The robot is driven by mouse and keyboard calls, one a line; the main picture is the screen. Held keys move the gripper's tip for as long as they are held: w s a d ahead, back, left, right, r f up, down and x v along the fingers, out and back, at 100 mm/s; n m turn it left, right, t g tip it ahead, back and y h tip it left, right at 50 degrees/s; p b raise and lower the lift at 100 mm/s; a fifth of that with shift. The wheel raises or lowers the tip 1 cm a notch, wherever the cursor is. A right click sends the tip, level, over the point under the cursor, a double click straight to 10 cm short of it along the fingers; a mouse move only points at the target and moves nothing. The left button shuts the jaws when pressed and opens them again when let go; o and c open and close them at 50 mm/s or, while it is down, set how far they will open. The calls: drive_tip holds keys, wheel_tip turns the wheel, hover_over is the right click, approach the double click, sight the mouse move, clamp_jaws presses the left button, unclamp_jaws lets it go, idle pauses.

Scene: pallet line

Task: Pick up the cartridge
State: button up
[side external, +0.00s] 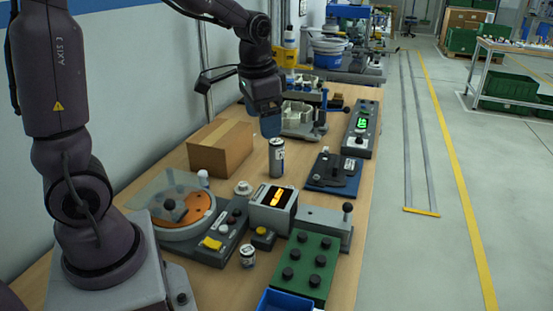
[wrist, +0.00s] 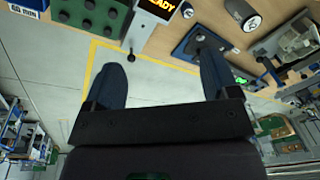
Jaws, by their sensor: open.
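No part is marked as the cartridge, and I cannot tell for certain which one it is. A tall silver and dark can (side external: 276,158) stands upright on the bench; a can-like cylinder also shows at the top of the wrist view (wrist: 243,14). A smaller can with a pale label (side external: 247,255) stands near the front. My gripper (side external: 270,124) is above the bench, behind and higher than the tall can in the side view. In the wrist view my gripper (wrist: 162,62) has its two blue fingers wide apart, with nothing between them.
A cardboard box (side external: 220,147) stands left of the tall can. A dark blue fixture with a black lever (side external: 333,172) is to its right. A display box (side external: 272,207), a green block with black knobs (side external: 304,268) and a blue bin (side external: 288,301) crowd the front.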

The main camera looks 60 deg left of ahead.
sight(277, 141)
drive_tip(key=w+a+f+m+y, duration=0.1)
drive_tip(key=w+a+f+m, duration=0.2)
drive_tip(key=w+a+m, duration=0.25)
drive_tip(key=w+a+f+m+g+y, duration=0.1)
drive_tip(key=w+a+f+m, duration=0.25)
drive_tip(key=a+m, duration=0.35)
drive_tip(key=w+a+f+m+y, duration=0.1)
drive_tip(key=w+a+f+m, duration=0.2)
drive_tip(key=w+a+m, duration=0.3)
drive_tip(key=x, duration=0.5)
drive_tip(key=s+x, duration=0.1)
drive_tip(key=x, duration=0.1)
drive_tip(key=shift+a+f, duration=0.1)
drive_tip(key=shift+a, duration=0.25)
drive_tip(key=shift+s+d+x, duration=0.15)
drive_tip(key=shift+x, duration=1.2)
drive_tip(key=shift+s+d+x, duration=0.1)
drive_tip(key=shift+d+x, duration=0.05)
drive_tip(key=shift+x, duration=1.25)
drive_tip(key=shift+f, duration=0.1)
drive_tip(key=c, duration=1.1)
